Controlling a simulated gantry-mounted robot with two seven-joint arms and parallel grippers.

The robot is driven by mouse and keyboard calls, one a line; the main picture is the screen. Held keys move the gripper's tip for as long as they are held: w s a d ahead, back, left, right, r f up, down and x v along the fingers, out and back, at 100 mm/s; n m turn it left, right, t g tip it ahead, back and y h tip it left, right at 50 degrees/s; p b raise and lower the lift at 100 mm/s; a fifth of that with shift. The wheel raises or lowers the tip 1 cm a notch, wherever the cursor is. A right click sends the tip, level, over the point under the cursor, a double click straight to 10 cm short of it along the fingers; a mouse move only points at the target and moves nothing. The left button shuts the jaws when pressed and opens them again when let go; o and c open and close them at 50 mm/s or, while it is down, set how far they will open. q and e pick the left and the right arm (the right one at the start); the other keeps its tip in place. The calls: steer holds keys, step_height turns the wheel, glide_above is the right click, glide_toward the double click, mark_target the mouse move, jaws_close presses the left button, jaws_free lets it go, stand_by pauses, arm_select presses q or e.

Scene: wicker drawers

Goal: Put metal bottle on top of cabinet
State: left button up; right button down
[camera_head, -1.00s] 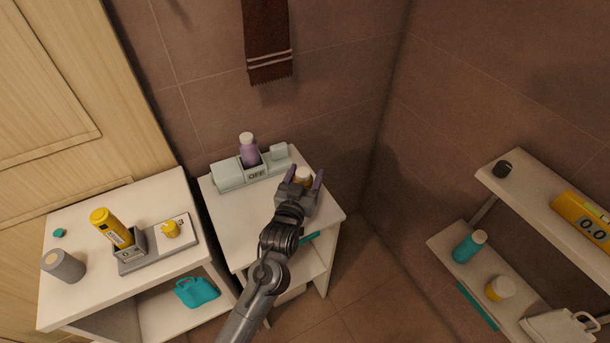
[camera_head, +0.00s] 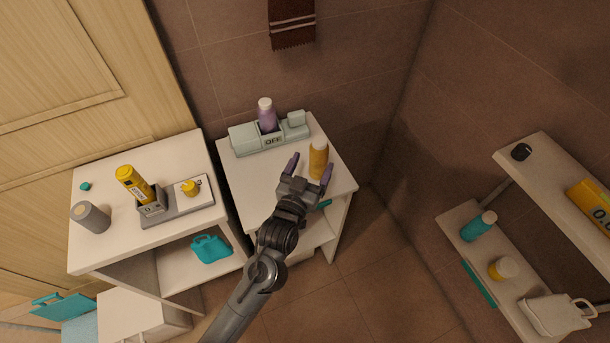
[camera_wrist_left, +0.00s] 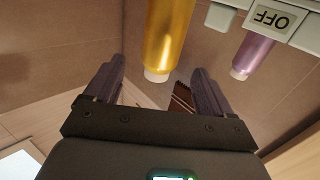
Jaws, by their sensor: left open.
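The golden metal bottle (camera_head: 318,161) with a pale cap stands upright on the white top of the right-hand cabinet (camera_head: 245,185). My left gripper (camera_head: 310,167) is open just in front of it, one finger to each side, with the palm clear of the bottle. In the left wrist view the bottle (camera_wrist_left: 168,35) appears upside down, beyond and between the open fingertips (camera_wrist_left: 155,68). No finger visibly presses on it. My right gripper is in neither view.
Behind the bottle, a pale green holder (camera_head: 243,138) carries a purple bottle (camera_head: 267,118). The left cabinet holds a yellow bottle (camera_head: 133,183) in a grey stand and a grey cylinder (camera_head: 90,217). Wall shelves (camera_head: 560,195) stand at the right.

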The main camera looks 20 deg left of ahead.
arm_select(q)
steer(key=shift+s+d, duration=0.1)
steer(key=shift+s, duration=1.9)
